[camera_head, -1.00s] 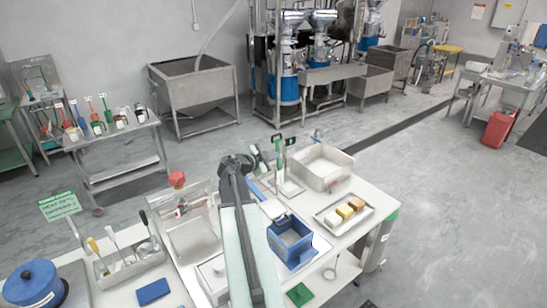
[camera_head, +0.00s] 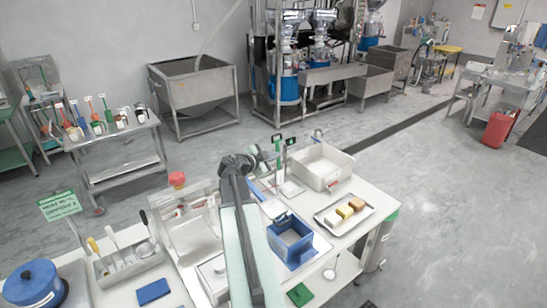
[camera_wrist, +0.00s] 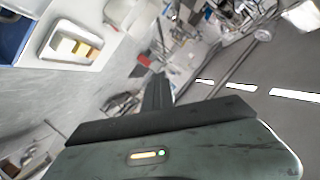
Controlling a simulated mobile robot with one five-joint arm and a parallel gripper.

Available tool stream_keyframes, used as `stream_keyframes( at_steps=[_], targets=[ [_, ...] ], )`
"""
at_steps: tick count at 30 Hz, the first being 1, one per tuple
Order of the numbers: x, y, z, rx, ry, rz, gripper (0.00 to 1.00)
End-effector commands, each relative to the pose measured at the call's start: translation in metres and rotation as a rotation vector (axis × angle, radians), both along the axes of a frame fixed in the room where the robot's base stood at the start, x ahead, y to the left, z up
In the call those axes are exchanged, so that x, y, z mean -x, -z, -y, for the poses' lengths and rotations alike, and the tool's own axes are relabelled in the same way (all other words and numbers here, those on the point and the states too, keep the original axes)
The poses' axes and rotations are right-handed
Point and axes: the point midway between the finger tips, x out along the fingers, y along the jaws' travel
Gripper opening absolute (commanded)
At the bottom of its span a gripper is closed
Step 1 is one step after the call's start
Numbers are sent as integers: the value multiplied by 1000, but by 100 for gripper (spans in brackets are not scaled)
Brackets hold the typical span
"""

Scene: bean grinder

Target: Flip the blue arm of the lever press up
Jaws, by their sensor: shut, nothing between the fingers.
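A blue box-shaped unit (camera_head: 290,240) stands on the white bench, just right of my arm. A thin blue bar (camera_head: 255,187) lies low behind it, partly hidden by my arm. It may be the blue arm of the lever press, but it is too small to be sure. My gripper (camera_head: 259,158) is beyond the bar, above the back of the bench. Its fingers are small and dark there. In the wrist view the dark gripper (camera_wrist: 157,92) is shut and empty. The blue unit shows only in part at that view's upper left corner.
A tray with yellow and brown blocks (camera_head: 344,214) and a white bin (camera_head: 320,166) stand to the right. A steel basin (camera_head: 193,236) and a red knob (camera_head: 176,179) are left of my arm. A blue pot (camera_head: 33,284) stands at far left. The floor at right is open.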

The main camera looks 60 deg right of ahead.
Motion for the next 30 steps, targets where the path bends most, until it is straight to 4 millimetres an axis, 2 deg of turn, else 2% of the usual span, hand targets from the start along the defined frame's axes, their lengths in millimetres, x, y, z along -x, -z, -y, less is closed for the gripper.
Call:
stream_keyframes(
  at_steps=[2,5,6,16,24,30],
  targets=[
    [0,0,0,0,0,0,4],
    [0,0,0,0,0,0,31],
    [0,0,0,0,0,0,34],
    [-1,-2,-5,0,-1,0,34],
    [-6,-19,-54,0,-4,0,34],
    [-9,-24,-74,0,-2,-1,34]
  ],
)
